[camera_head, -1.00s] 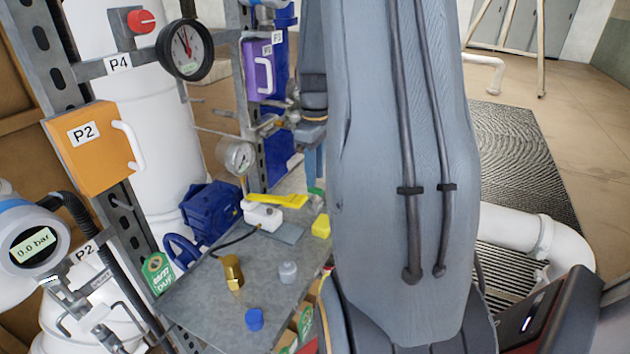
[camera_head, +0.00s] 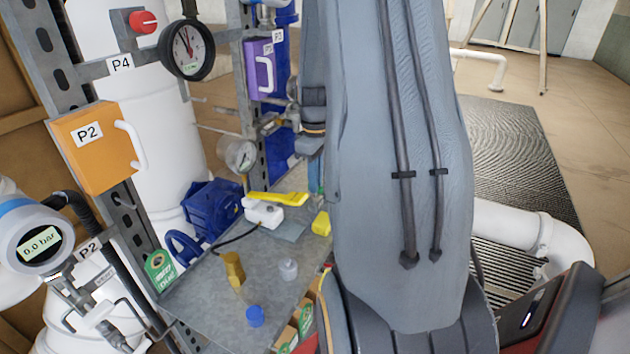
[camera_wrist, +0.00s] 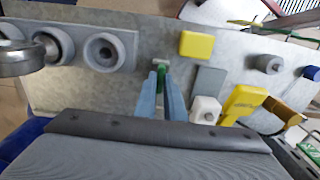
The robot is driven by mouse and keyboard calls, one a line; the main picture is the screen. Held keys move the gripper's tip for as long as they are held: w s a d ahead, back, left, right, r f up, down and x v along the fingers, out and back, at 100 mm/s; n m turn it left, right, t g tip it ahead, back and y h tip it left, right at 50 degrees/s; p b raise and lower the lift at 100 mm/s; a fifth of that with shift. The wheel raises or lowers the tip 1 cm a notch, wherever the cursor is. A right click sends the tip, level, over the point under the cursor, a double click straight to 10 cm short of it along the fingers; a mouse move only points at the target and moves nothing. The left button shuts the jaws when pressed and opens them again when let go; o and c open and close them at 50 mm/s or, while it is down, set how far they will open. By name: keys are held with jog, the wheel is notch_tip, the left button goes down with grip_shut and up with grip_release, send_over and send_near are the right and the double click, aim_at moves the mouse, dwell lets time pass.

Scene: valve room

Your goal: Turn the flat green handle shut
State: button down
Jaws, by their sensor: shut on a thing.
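The flat green handle (camera_wrist: 161,72) shows as a small green piece between the fingertips of my gripper (camera_wrist: 160,84) in the wrist view. My gripper is shut on it from the near side. Most of the handle is hidden by the fingers, so its angle cannot be told. In the head view, my arm hides the handle, and only a bit of the blue-grey gripper shows beside the arm's left edge.
A yellow block (camera_wrist: 196,45) and a grey plate (camera_wrist: 209,82) lie close by on the grey tabletop (camera_head: 205,300). A white box with a yellow lever (camera_head: 278,198), a brass fitting (camera_head: 233,268) and a blue cap (camera_head: 255,316) also stand there. Grey ring fittings (camera_wrist: 104,50) are at left.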

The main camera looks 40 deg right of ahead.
jog(key=m+p, duration=0.1)
jog(key=m, duration=0.3)
jog(key=shift+m, duration=0.3)
jog(key=m, duration=0.4)
jog(key=shift+m, duration=0.3)
jog(key=m, duration=0.4)
jog(key=shift+m, duration=2.3)
jog(key=c, duration=1.8)
grip_release()
jog(key=shift+c, duration=0.2)
jog(key=shift+r, duration=0.15)
